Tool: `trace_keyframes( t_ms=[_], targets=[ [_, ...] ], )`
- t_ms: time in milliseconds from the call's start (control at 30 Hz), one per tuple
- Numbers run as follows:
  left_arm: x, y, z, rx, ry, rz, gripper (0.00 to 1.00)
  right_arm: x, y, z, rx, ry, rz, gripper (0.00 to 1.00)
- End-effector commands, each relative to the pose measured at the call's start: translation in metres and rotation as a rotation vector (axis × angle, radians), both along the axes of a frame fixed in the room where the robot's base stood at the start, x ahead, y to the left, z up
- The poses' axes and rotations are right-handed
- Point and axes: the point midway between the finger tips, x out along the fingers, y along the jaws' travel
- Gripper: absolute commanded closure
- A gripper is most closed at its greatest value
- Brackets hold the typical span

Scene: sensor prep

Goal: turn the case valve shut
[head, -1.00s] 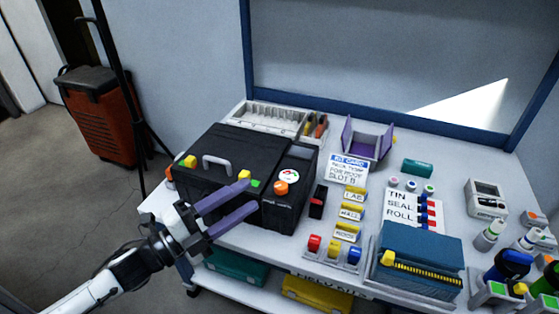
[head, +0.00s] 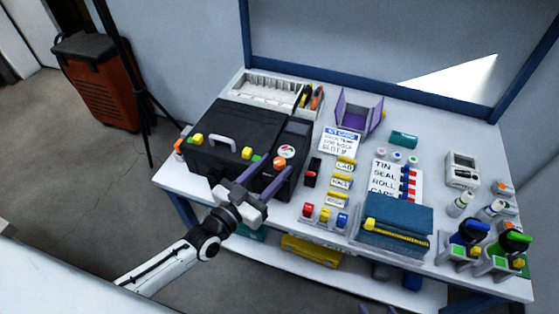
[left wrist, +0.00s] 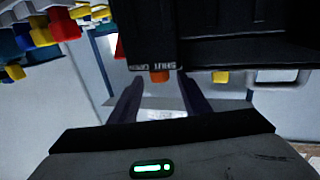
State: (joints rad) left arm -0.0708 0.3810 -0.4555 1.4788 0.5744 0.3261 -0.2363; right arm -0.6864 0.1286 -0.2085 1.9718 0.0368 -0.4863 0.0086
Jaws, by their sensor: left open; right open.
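The black case (head: 235,128) stands at the left of the table. Its orange valve knob (head: 280,162) is on the front part of the lid, beside a round white gauge (head: 287,152). My left gripper (head: 274,166) is open, its two purple fingers pointing at the knob from the front. In the left wrist view the orange knob (left wrist: 159,76) appears between the fingers, near their tips, below a "SHUT" label. I cannot tell whether the fingers touch it. Two purple fingertips of my right gripper (head: 377,310) show apart at the bottom edge, empty.
A green button (head: 256,158) and a yellow knob (head: 247,153) sit close to the valve. A black-and-red switch (head: 312,172) stands right of the case. Beyond are coloured plugs, a blue box (head: 400,220) and bottles. A toolbox (head: 312,252) is on the lower shelf.

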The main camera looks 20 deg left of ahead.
Motion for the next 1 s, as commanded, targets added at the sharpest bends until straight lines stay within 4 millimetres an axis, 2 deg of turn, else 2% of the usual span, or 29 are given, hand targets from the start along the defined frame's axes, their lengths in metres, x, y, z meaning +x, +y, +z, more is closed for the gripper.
trace_keyframes(
  t_ms=[100, 200, 567, 800, 1000],
  targets=[
    [0.018, -0.006, 0.000, -0.001, -0.001, 0.000, 0.57, 0.000, 0.001, -0.002, 0.000, -0.001, 0.001, 0.57],
    [0.026, -0.009, 0.000, 0.001, 0.000, 0.000, 0.57, 0.001, 0.001, -0.002, 0.000, -0.001, 0.001, 0.57],
    [0.031, -0.011, 0.000, 0.002, 0.000, 0.000, 0.57, 0.001, 0.001, -0.002, 0.000, -0.001, 0.003, 0.57],
    [0.031, -0.010, 0.000, 0.002, 0.000, 0.000, 0.96, 0.001, 0.002, -0.002, 0.001, -0.001, 0.003, 0.57],
    [0.033, -0.009, -0.001, 0.006, -0.007, -0.032, 0.98, 0.001, 0.002, -0.010, 0.000, -0.001, 0.004, 0.57]
  ],
)
